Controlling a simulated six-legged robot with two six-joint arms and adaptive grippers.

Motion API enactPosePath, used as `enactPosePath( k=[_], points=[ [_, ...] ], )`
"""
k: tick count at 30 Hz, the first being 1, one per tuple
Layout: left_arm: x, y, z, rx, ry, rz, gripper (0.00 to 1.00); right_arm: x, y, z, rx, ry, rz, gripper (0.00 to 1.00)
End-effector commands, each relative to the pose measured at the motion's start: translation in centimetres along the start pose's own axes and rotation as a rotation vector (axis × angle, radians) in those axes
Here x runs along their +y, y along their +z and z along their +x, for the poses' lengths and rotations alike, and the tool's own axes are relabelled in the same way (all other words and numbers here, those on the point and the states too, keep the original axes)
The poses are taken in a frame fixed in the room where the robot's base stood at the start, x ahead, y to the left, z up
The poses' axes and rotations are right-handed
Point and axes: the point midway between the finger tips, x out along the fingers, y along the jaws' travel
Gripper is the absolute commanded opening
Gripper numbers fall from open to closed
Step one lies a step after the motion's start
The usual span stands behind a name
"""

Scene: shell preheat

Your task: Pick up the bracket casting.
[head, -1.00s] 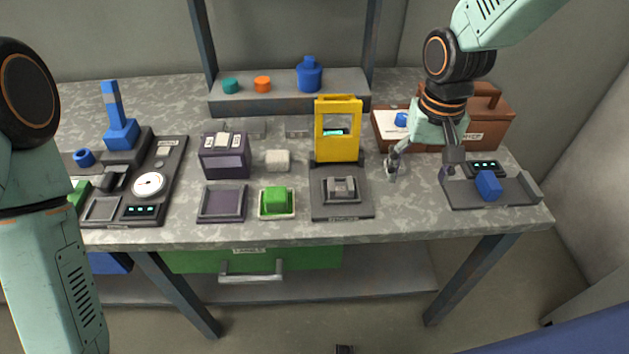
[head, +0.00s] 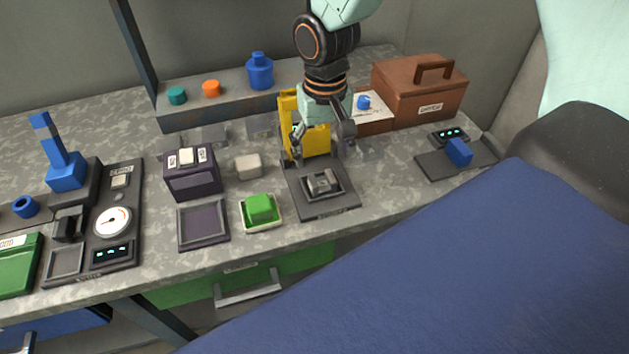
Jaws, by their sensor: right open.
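A grey metal piece (head: 322,184), which looks like the bracket casting, sits in the dark fixture (head: 327,211) near the front of the bench. My right gripper (head: 321,148) comes down from above, over the rear of the fixture and behind the grey piece. Its fingers are spread, with nothing between them. It appears apart from the casting; its exact height is hard to tell. It partly hides the yellow frame (head: 289,112) at the back of the fixture. My left gripper is not in view.
A green block (head: 260,207) in a pale dish and an empty dark tray (head: 202,244) stand left of the fixture. A brown case (head: 408,95) is at the back right. A blue block (head: 459,151) sits on a dark plate to the right. The bench's front right edge is hidden.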

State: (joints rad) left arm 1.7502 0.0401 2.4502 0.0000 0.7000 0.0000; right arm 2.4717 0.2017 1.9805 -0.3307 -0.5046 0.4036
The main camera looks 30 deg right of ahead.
Motion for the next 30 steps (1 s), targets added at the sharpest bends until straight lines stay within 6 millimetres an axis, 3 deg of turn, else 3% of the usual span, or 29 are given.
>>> enactPosePath(
  k=[12, 22, 30],
  points=[
    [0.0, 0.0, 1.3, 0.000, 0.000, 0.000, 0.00, -0.2, 0.0, 5.5, -0.002, 0.000, 0.000, 0.75],
    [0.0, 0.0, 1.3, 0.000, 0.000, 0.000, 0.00, -0.6, -0.2, 6.0, 0.001, 0.000, -0.003, 0.75],
    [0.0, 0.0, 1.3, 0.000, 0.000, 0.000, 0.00, -0.7, -0.2, 6.0, 0.000, 0.000, -0.003, 0.53]
  ],
)
